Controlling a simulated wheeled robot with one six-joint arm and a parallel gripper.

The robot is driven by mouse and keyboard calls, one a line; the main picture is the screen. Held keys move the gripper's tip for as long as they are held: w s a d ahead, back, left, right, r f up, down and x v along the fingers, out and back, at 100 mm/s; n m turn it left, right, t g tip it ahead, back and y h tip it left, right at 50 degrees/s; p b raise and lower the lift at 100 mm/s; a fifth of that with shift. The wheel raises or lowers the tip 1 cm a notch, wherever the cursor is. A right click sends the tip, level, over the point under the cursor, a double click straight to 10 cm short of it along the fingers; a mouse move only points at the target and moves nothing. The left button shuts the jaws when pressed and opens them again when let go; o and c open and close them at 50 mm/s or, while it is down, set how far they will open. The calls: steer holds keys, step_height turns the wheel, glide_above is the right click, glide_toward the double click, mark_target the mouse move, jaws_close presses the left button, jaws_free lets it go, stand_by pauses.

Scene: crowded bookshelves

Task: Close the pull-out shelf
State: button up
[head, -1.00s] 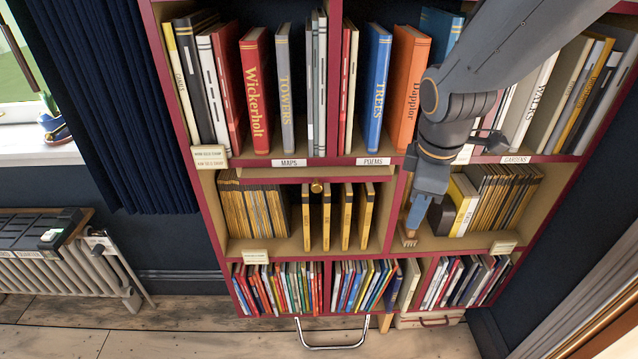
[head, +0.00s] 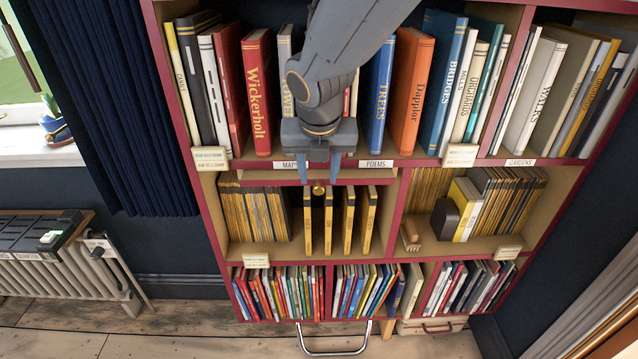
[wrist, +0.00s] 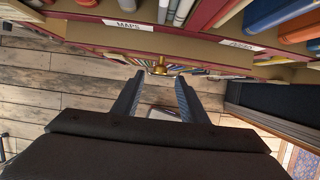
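The pull-out shelf (head: 375,175) is a thin board under the upper row of books, below the MAPS and POEMS labels. A round brass knob (head: 318,188) is at the middle of its front. The board also shows in the wrist view (wrist: 100,36), with the knob (wrist: 160,66) below its edge. My gripper (head: 319,176) is open and empty, fingers pointing down in front of the board's middle. In the wrist view its fingers (wrist: 155,96) are spread, with the knob ahead and between them in the picture. I cannot tell how far out the shelf is, or whether anything touches.
Upright books fill the upper row, such as the blue TREES book (head: 378,85). Black-and-yellow volumes (head: 347,219) stand under the board. A black bookend (head: 444,219) is to the right. A metal handle (head: 334,340) sticks out at the bottom. A radiator (head: 70,285) stands left.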

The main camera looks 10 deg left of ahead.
mark_target(318, 186)
steer(key=shift+x, duration=2.45)
steer(key=shift+r, duration=0.1)
jaws_close()
